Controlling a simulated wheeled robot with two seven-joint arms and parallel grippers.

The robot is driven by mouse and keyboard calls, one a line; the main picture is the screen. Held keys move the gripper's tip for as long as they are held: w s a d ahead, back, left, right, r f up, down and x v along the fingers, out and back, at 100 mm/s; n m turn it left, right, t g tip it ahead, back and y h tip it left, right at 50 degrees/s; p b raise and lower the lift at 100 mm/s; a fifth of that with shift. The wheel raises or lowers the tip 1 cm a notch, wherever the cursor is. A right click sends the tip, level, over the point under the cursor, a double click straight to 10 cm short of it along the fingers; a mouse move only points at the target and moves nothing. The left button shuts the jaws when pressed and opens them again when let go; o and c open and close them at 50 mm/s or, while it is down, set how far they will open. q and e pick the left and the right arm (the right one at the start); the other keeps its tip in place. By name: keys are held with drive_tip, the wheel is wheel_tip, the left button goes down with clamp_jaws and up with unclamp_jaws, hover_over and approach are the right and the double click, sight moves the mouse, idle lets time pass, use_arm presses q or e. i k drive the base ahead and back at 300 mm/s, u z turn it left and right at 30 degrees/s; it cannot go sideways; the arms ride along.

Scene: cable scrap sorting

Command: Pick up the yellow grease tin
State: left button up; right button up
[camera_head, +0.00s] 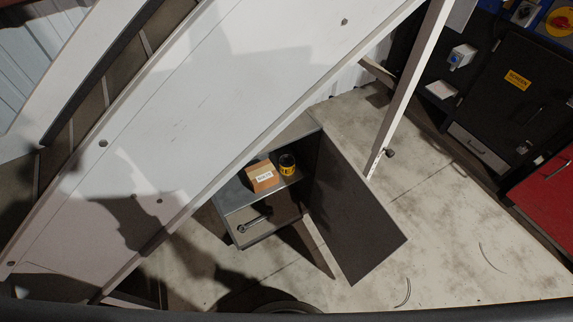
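The yellow grease tin (288,168) has a dark top and a yellow side. It stands on a grey shelf inside a small open cabinet (238,203), touching or close beside a brown cardboard box (262,178) on its left. Neither of my grippers shows in the head view, so their state and distance from the tin are hidden.
The cabinet's dark door (358,215) stands open to the right. A metal ring-shaped item (250,225) lies on the lower level. A large white sloping panel (220,90) passes above and left of the cabinet. Bare floor (450,230) lies to the right.

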sight(286, 162)
drive_tip(key=z, duration=0.7)
drive_tip(key=k, duration=0.9)
drive_tip(key=z, duration=0.8)
drive_tip(key=k, duration=0.35)
drive_tip(key=z, duration=0.6)
drive_tip(key=i, duration=0.8)
drive_tip(key=u, duration=0.5)
drive_tip(key=i, duration=0.75)
drive_tip(key=u, duration=0.75)
drive_tip(key=i, duration=0.4)
drive_tip(key=u, duration=0.15)
